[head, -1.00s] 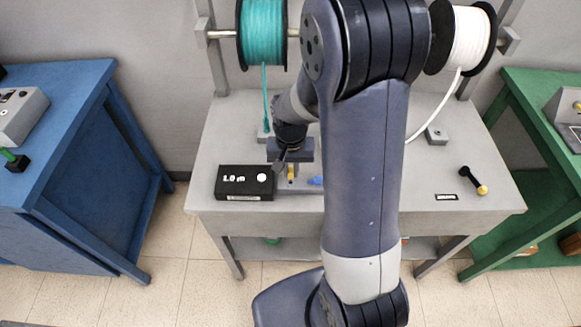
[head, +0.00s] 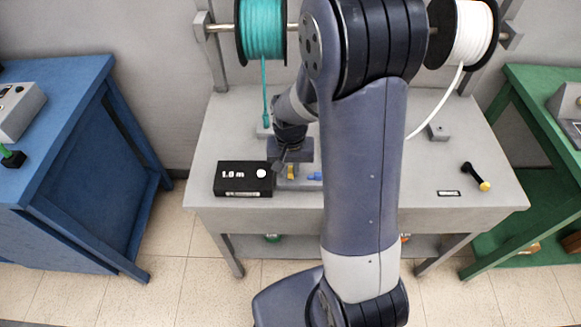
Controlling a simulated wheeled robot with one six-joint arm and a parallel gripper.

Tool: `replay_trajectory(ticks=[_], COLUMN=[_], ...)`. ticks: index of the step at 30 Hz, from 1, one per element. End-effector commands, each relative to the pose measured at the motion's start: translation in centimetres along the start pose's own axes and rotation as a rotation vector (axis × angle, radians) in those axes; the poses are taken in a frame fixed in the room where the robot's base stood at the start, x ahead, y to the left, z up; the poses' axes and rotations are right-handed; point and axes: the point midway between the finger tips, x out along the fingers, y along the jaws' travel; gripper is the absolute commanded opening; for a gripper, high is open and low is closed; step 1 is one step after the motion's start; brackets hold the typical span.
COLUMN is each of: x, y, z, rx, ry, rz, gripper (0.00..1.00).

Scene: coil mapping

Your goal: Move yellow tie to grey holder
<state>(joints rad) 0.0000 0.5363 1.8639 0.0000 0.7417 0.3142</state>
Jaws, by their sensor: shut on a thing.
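The yellow tie (head: 291,173) is a small upright yellow piece, partly hidden under my wrist. My gripper (head: 288,163) points down over it and is shut on it, just right of the black box. The grey holder (head: 292,185) seems to be the low grey block on the table directly below; my gripper and arm hide part of it. A blue tie (head: 315,177) lies at that block, just right of the yellow one. Whether the yellow tie touches the holder cannot be told.
A black box (head: 244,179) marked "1.0 m" stands close left of my gripper. Teal (head: 262,30) and white (head: 471,35) spools hang at the back. A black and yellow tool (head: 476,176) lies at the right of the grey table (head: 410,195). Blue and green benches flank it.

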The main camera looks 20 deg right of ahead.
Motion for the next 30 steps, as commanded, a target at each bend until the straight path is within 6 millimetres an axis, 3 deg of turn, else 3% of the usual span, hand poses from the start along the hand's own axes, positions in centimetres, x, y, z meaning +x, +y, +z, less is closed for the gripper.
replay_trajectory(ticks=[30], x=[1.4], y=[0.0], z=[0.0], rx=[0.000], ry=[-0.001], rz=[0.000], gripper=[0.00])
